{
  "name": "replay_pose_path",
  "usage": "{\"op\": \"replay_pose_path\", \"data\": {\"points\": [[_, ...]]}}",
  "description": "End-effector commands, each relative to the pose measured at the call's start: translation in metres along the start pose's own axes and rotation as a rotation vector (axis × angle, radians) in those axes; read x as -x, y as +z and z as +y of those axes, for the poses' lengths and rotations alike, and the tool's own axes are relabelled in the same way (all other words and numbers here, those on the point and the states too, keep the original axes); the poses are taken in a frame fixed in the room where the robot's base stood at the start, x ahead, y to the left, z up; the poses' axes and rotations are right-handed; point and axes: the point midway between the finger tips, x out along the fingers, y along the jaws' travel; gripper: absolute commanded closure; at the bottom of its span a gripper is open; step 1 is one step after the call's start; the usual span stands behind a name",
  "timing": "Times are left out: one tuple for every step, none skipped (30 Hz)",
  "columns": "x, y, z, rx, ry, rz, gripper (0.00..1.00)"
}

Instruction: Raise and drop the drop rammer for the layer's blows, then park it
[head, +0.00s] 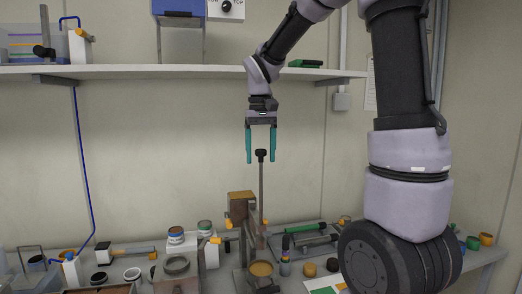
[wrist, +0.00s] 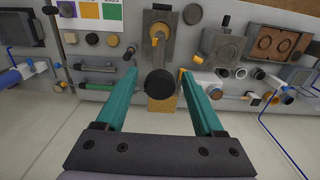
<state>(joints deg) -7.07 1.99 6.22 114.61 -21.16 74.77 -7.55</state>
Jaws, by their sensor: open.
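The drop rammer (head: 261,190) stands upright over the bench, a thin rod with a black knob on top. Its lower end is over a mould with a tan top (head: 261,268) on a stand. My gripper (head: 261,157) is open, its two teal fingers pointing down on either side of the knob, with gaps between. In the wrist view the black knob (wrist: 160,83) shows between the open fingers of my gripper (wrist: 160,80), apart from both.
A shelf (head: 180,72) runs along the wall behind my gripper. The air around the knob is clear.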

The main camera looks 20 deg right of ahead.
Motion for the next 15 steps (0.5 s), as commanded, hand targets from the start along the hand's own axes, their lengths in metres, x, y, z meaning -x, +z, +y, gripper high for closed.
{"op": "replay_pose_path", "data": {"points": [[-0.0008,0.0001,-0.0001,0.000,0.000,0.000,0.30],[-0.0010,0.0001,-0.0001,0.000,0.000,0.000,0.30],[-0.0011,0.0001,-0.0001,0.000,0.000,0.000,0.30],[-0.0011,0.0001,-0.0001,0.000,0.000,0.000,0.30],[-0.0010,0.0000,-0.0001,0.000,0.000,0.000,0.30],[-0.0010,0.0000,-0.0001,0.000,0.000,0.000,0.30],[-0.0010,0.0000,-0.0001,0.000,0.000,0.000,0.30],[-0.0009,0.0000,-0.0001,0.000,0.000,0.000,0.30],[-0.0009,0.0000,-0.0001,0.000,0.000,0.000,0.45],[-0.0009,0.0000,0.0000,0.000,0.000,0.000,0.57],[-0.0008,0.0000,0.0000,0.000,0.000,0.000,0.68],[-0.0008,-0.0001,0.0000,0.000,0.000,0.001,0.84],[-0.0008,-0.0001,0.0000,0.000,0.000,0.001,0.95],[-0.0007,-0.0001,0.0000,0.000,0.000,0.001,1.00],[-0.0007,-0.0001,0.0000,0.000,0.000,0.001,1.00]]}}
